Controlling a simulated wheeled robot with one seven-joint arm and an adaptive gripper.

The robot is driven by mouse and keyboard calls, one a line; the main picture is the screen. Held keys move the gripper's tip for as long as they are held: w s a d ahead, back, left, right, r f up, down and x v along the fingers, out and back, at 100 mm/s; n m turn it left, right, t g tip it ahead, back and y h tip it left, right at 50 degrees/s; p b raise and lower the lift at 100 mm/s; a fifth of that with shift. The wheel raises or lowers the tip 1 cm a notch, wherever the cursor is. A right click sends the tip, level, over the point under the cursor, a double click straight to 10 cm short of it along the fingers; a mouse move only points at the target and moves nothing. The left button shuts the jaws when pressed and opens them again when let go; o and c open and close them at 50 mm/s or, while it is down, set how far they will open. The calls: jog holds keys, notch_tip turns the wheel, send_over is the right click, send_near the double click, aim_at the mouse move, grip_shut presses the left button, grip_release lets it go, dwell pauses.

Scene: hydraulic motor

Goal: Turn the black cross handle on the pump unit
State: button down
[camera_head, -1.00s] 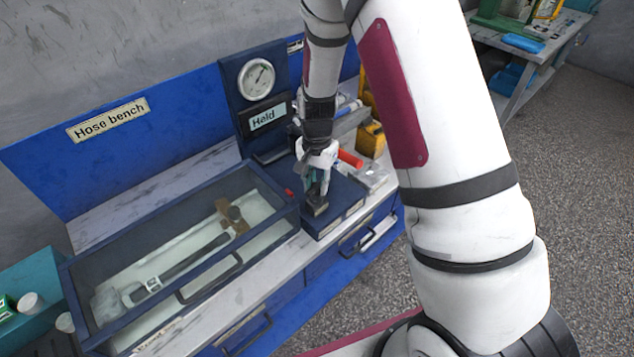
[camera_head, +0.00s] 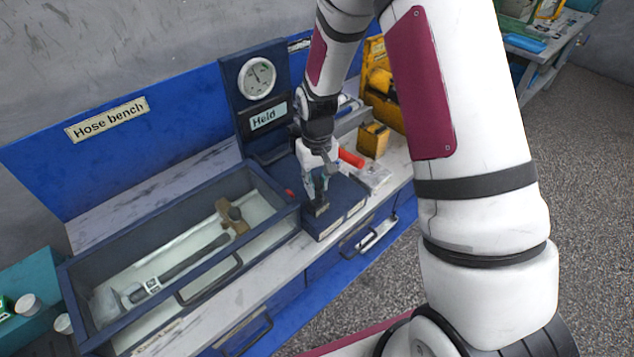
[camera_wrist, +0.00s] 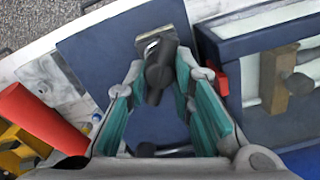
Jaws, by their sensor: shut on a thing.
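The black handle (camera_wrist: 160,66) stands on a metal plate on the dark blue pump unit (camera_wrist: 97,48). In the wrist view the teal fingers of my gripper (camera_wrist: 158,80) lie on either side of it, shut on it. Its full cross shape is not clear, as the fingers cover part. In the head view my gripper (camera_head: 318,190) reaches down onto the pump unit (camera_head: 347,200), and the handle (camera_head: 321,208) shows as a dark piece below the fingertips. The gauge (camera_head: 257,76) on the back panel has its needle pointing up and left, above a "Held" sign (camera_head: 267,117).
A long blue-framed box (camera_head: 270,245) with a hose inside stands left of the pump unit. A red cylinder (camera_head: 351,158) and a yellow block (camera_head: 373,139) lie behind and to the right. A small red part (camera_wrist: 221,80) sits beside the box.

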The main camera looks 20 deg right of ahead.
aim_at(317, 184)
jog(key=n, duration=0.5)
jog(key=shift+n, duration=0.3)
dwell(0.4)
jog(key=c, duration=1.3)
grip_release()
jog(key=shift+c, duration=0.2)
notch_tip(317, 184, up, 12)
jog(key=shift+r, duration=0.1)
